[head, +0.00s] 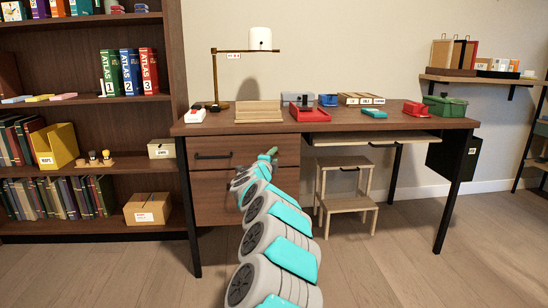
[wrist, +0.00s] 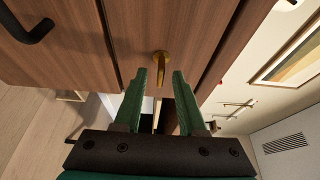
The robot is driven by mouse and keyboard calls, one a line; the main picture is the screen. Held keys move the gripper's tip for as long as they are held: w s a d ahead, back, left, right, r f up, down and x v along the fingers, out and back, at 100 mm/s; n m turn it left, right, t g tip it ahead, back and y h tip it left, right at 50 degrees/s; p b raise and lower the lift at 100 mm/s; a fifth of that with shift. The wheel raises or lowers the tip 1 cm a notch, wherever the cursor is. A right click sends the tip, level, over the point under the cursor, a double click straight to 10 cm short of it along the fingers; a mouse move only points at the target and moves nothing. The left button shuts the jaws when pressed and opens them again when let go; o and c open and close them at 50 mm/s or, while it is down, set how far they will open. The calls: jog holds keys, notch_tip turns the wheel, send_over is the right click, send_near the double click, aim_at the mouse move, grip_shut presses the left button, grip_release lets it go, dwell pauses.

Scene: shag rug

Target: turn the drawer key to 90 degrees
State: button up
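The drawer key (wrist: 161,66) is a small brass piece set in the wooden drawer front (wrist: 190,35). In the wrist view it lies between and just past my fingertips, its long side roughly upright in the picture. My gripper (wrist: 160,76) has two green fingers spread apart, one on each side of the key, with a gap visible on both sides. In the head view my gripper (head: 269,155) is at the upper right of the desk's drawer unit (head: 215,180). The key cannot be made out there, behind my arm.
A black drawer handle (wrist: 30,25) is at the upper left of the wrist view. The desk top (head: 345,121) above holds a lamp (head: 260,40), a red tray (head: 309,113) and several small boxes. A step stool (head: 345,205) stands right of the drawers; a bookshelf (head: 85,120) is at left.

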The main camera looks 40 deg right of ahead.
jog(key=v, duration=0.7)
dwell(0.6)
